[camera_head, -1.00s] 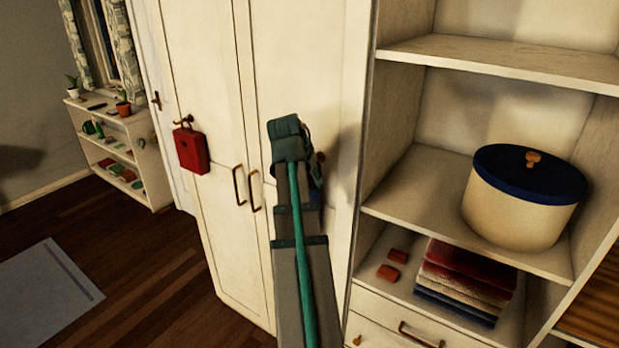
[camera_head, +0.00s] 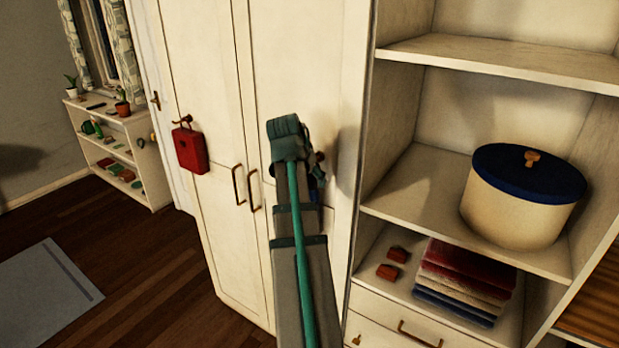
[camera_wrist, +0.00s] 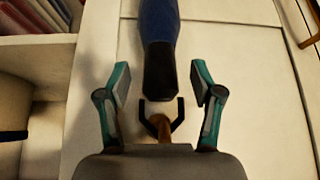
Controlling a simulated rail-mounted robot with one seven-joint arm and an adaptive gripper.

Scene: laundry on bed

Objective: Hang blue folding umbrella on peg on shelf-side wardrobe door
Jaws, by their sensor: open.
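The blue folding umbrella (camera_wrist: 159,25), with a black handle (camera_wrist: 160,75), lies along the pale wardrobe door (camera_wrist: 225,55) in the wrist view. A dark forked loop (camera_wrist: 180,112) beyond the handle end appears to be around the wooden peg (camera_wrist: 160,127); its join to the handle is unclear. My gripper (camera_wrist: 160,80) is open, with one finger on each side of the handle and a visible gap to both. In the head view, my arm hides most of the umbrella; a bit of blue (camera_head: 317,172) shows beside the shelf-side door (camera_head: 300,60).
A red bag (camera_head: 190,150) hangs on the other door's peg (camera_head: 183,119). Door handles (camera_head: 253,190) are left of my arm. Open shelves at right hold a round box (camera_head: 520,205) with a blue lid and folded cloths (camera_head: 465,275). The floor at left is mostly clear.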

